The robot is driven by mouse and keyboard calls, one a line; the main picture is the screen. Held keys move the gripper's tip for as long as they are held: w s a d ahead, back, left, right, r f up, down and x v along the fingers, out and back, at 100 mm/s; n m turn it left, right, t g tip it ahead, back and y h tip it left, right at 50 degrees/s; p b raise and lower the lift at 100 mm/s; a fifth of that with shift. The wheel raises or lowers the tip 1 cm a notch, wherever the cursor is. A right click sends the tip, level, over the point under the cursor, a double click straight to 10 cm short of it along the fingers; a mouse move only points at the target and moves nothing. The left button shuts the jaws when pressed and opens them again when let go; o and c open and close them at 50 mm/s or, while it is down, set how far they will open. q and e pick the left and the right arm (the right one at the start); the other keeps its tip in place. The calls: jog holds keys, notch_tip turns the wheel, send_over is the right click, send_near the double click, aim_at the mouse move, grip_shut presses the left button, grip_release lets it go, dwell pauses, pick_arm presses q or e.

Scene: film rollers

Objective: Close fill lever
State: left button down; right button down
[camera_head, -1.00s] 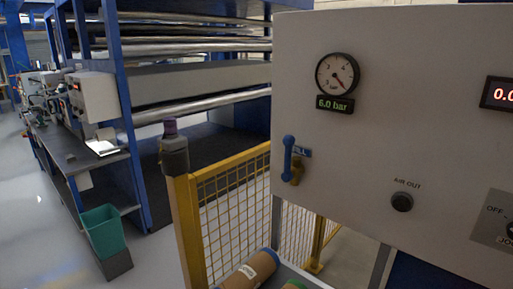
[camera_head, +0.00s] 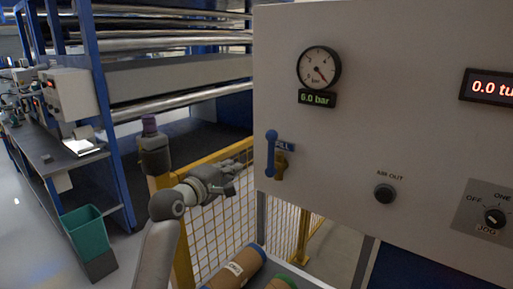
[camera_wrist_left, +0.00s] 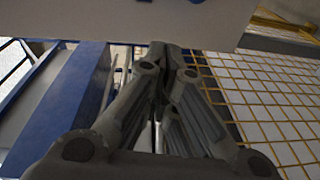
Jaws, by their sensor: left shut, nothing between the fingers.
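The fill lever (camera_head: 271,152) is a blue handle on a brass valve (camera_head: 281,166), at the left edge of the grey panel (camera_head: 340,140). The handle stands upright, beside a blue "FILL" label that it partly covers. My left gripper (camera_head: 238,167) is shut and empty, a little left of the lever and at about its height, apart from it in the picture. In the left wrist view the shut fingertips (camera_wrist_left: 166,47) point at the panel's lower edge. A bit of blue shows at the top edge there, too small to be sure it is the lever. My right gripper is out of view.
The panel carries a gauge with a "6.0 bar" display (camera_head: 317,99), an air outlet (camera_head: 384,193) and a rotary knob (camera_head: 494,217). A yellow mesh fence (camera_head: 205,225) stands behind my left arm. Cardboard rolls (camera_head: 236,268) lie below the panel.

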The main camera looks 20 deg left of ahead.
aim_at(271, 154)
pick_arm(q)
jog(key=r, duration=0.2)
jog(key=r+n, duration=0.1)
jog(key=shift+w+a+r+t, duration=0.25)
jog(key=shift+w+a+t, duration=0.05)
jog(key=shift+a+t, duration=0.1)
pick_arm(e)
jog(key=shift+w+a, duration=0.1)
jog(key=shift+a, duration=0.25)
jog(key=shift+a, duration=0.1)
